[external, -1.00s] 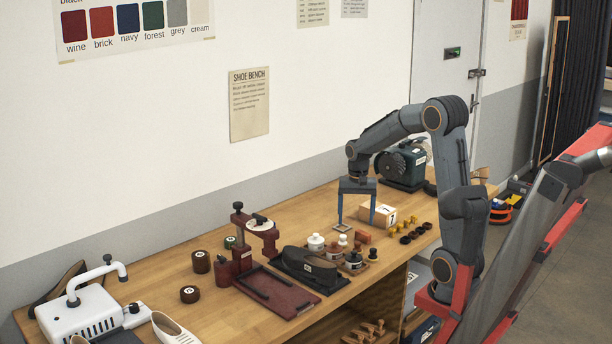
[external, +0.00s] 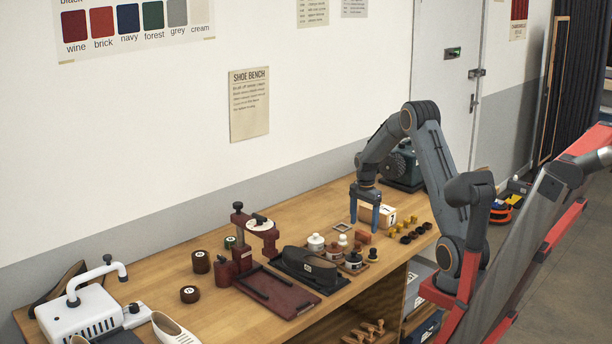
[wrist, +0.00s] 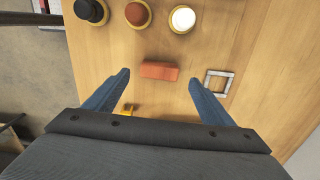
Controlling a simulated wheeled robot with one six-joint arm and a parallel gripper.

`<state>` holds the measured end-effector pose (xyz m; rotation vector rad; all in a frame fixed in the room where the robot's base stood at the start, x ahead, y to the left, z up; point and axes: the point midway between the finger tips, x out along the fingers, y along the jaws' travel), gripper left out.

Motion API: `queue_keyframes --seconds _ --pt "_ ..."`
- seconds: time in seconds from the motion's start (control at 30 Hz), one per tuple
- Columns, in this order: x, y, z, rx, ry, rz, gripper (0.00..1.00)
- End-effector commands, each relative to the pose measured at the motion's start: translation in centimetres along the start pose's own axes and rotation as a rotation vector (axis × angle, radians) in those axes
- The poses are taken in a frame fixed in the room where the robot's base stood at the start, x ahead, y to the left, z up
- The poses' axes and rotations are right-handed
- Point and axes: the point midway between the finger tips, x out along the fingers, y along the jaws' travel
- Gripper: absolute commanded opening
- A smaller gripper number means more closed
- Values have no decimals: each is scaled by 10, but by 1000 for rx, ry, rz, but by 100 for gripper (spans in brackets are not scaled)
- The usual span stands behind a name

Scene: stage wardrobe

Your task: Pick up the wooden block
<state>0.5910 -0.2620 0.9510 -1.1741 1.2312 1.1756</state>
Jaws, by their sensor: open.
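A small reddish-brown block (external: 363,237) lies on the bench; in the wrist view this block (wrist: 159,71) lies crosswise between my fingertips, with a gap on each side. My gripper (external: 364,227) is open, pointing down over the bench close to the block; its blue fingers also show in the wrist view (wrist: 159,80). Nothing is held. A pale box-shaped block with a marked face (external: 389,216) stands just behind the right finger and is partly hidden by it; I cannot tell its material.
A small square frame (wrist: 218,84) lies right of my fingers in the wrist view. Several yellow and black pegs (external: 409,233) lie to the right.

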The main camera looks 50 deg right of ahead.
Motion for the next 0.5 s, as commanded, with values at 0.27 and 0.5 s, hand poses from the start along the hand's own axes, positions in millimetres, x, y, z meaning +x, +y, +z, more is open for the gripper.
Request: queue_keyframes --seconds 0.27,0.5 --pt "30 3 2 -1 -1 3 77" --pt "53 2 2 -1 0 1 77"
